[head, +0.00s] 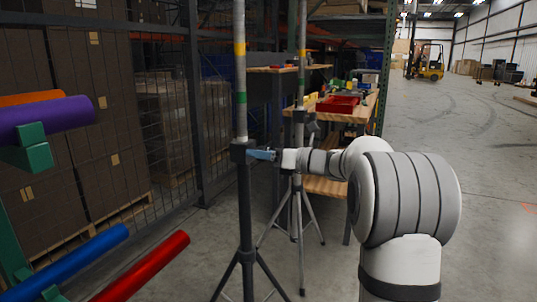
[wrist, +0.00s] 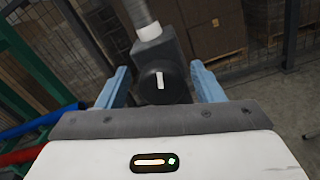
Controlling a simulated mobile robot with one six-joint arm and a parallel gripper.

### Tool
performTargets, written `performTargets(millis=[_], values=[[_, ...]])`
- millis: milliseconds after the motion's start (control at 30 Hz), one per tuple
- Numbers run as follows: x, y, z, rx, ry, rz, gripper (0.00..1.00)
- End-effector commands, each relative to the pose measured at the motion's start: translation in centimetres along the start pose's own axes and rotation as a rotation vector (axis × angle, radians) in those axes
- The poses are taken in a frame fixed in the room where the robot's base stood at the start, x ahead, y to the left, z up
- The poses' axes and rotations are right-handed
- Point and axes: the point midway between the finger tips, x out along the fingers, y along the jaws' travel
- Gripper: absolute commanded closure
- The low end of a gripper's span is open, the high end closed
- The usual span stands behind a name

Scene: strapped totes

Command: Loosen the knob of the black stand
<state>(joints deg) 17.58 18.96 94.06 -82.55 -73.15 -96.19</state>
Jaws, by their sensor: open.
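The black stand (head: 246,205) stands upright on tripod legs left of centre in the head view, with a grey pole rising from its black collar (head: 240,152). My gripper (head: 262,155) is at collar height, on the right side of the stand. In the wrist view the round black knob (wrist: 158,85) with a white mark, nearly upright, faces the camera. My open gripper (wrist: 160,70) has one light-blue finger on each side of the knob, with gaps visible on both sides. The knob is hidden behind the fingers in the head view.
A second, grey tripod stand (head: 301,215) is close behind. A wooden workbench (head: 350,112) with a red tray (head: 338,104) stands beyond it. Purple (head: 55,115), blue (head: 75,262) and red (head: 142,268) tubes on a green rack project at the left. Open floor lies to the right.

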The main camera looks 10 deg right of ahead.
Motion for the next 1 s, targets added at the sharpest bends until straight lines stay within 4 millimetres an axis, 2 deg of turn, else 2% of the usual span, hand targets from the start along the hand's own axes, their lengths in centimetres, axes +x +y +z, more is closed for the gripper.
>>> performTargets(millis=[167,400,533,900,1000], values=[[-1.6,0.0,0.2,0.002,0.0,-0.003,0.39],[-5.7,0.1,0.2,0.002,-0.001,-0.004,0.39],[-7.2,0.1,0.1,0.0,-0.001,-0.002,0.39],[-7.8,0.1,0.0,0.0,0.0,0.001,0.39],[-7.7,0.3,0.6,0.01,-0.005,-0.011,0.39]])
